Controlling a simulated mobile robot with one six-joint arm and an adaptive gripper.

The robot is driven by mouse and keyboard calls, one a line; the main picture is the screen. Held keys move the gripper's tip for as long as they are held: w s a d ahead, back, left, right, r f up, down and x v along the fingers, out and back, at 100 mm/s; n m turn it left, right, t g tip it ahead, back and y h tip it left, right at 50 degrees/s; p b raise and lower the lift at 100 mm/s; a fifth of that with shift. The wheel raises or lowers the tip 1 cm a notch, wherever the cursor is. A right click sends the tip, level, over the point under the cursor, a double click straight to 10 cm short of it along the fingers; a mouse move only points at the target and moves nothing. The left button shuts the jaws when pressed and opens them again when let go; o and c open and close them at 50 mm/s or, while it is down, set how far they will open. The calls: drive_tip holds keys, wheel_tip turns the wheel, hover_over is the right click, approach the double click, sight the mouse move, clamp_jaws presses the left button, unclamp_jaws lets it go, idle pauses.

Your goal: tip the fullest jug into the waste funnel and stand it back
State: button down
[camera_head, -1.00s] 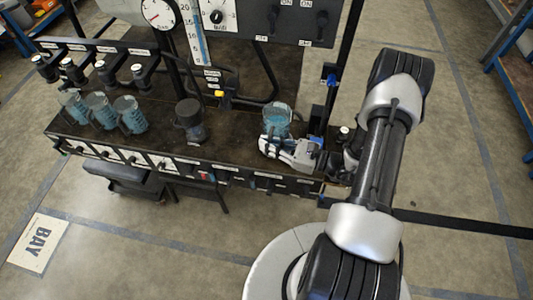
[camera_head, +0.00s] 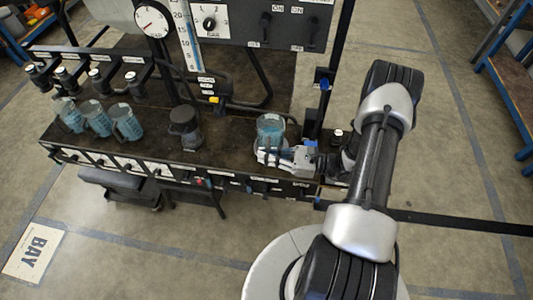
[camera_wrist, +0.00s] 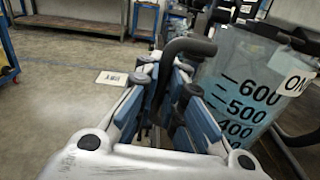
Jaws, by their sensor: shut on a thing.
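My gripper (camera_head: 276,157) is at the right end of the dark bench. It is shut on the dark handle (camera_wrist: 185,48) of a clear jug (camera_head: 270,130) with bluish contents. The jug looks about upright. In the wrist view this jug (camera_wrist: 250,85) shows black marks for 400, 500 and 600; its lower part is cut off. I cannot tell whether its base touches the bench. Three similar jugs stand at the left: one (camera_head: 68,115), a middle one (camera_head: 97,118) and a right one (camera_head: 127,123). A dark round vessel (camera_head: 184,125), possibly the waste funnel, stands between them and my gripper.
Several black taps (camera_head: 100,78) hang above the left jugs. A dial gauge (camera_head: 151,20), a blue scale (camera_head: 187,45) and a switch panel (camera_head: 265,25) stand behind the bench (camera_head: 225,150). A dark post (camera_head: 325,85) rises just right of the held jug.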

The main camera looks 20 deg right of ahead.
sight(271, 137)
wheel_tip(271, 137, up, 6)
drive_tip(key=m+p, duration=0.3)
drive_tip(key=m, duration=0.1)
drive_tip(key=m+p, duration=0.3)
drive_tip(key=m, duration=0.1)
drive_tip(key=shift+s+a+f+g+p, duration=0.1)
drive_tip(key=shift+s+f+g+p, duration=0.1)
drive_tip(key=shift+g+p, duration=0.1)
drive_tip(key=shift+w+d+m, duration=0.25)
drive_tip(key=shift+w+m, duration=0.2)
drive_tip(key=shift+m, duration=0.45)
drive_tip(key=shift+w+d+f+m, duration=0.1)
drive_tip(key=shift+w+d+m, duration=0.1)
drive_tip(key=shift+w+m, duration=0.25)
drive_tip(key=shift+w+d+f+m, duration=0.1)
drive_tip(key=shift+w+d+m, duration=0.1)
drive_tip(key=shift+m, duration=0.45)
drive_tip(key=shift+w+d+f+m+g+b, duration=0.15)
drive_tip(key=shift+w+d+f+m+b, duration=0.1)
drive_tip(key=shift+w+m+b, duration=0.25)
drive_tip(key=shift+w+d+f+m+g+b, duration=0.15)
drive_tip(key=shift+w+d+f+m+b, duration=0.15)
drive_tip(key=shift+m, duration=0.3)
drive_tip(key=shift+w+d+f+m+b, duration=0.15)
drive_tip(key=shift+w+d+m+b, duration=0.4)
drive_tip(key=shift+w+m, duration=0.35)
drive_tip(key=shift+w+d+f+m+b, duration=0.1)
drive_tip(key=shift+w+d+m+b, duration=0.35)
drive_tip(key=shift+w+m, duration=0.45)
idle(0.5)
